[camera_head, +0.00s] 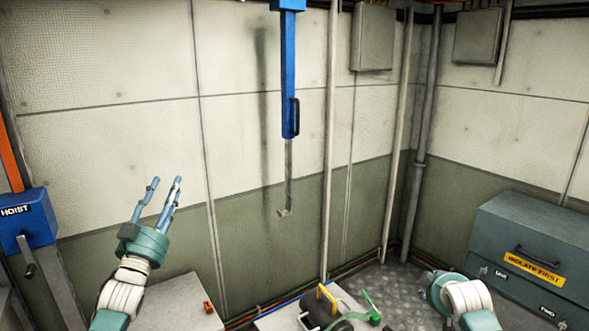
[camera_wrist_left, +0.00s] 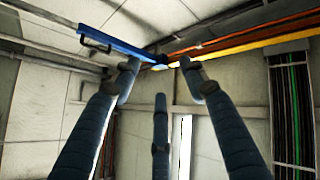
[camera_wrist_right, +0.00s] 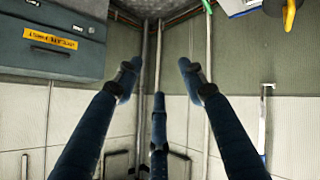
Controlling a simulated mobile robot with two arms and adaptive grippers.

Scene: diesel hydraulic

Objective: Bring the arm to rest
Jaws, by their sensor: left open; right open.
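My left gripper (camera_head: 164,190) is raised in front of the back wall at the left of the head view, fingers pointing up. Its fingers are spread and empty, as the left wrist view (camera_wrist_left: 159,78) also shows. My right gripper is low at the right of the head view, where only its teal body (camera_head: 440,288) shows clearly and its fingers are hidden. In the right wrist view my right gripper (camera_wrist_right: 158,78) is open, with nothing between its fingers. Neither gripper touches anything that I can see.
A blue bar with a hook (camera_head: 289,90) hangs right of my left gripper. A blue HOIST box (camera_head: 27,220) is at far left. A teal chest (camera_head: 530,235) stands at right. A pale surface (camera_head: 175,305) and a yellow-and-black item (camera_head: 323,305) lie low in front.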

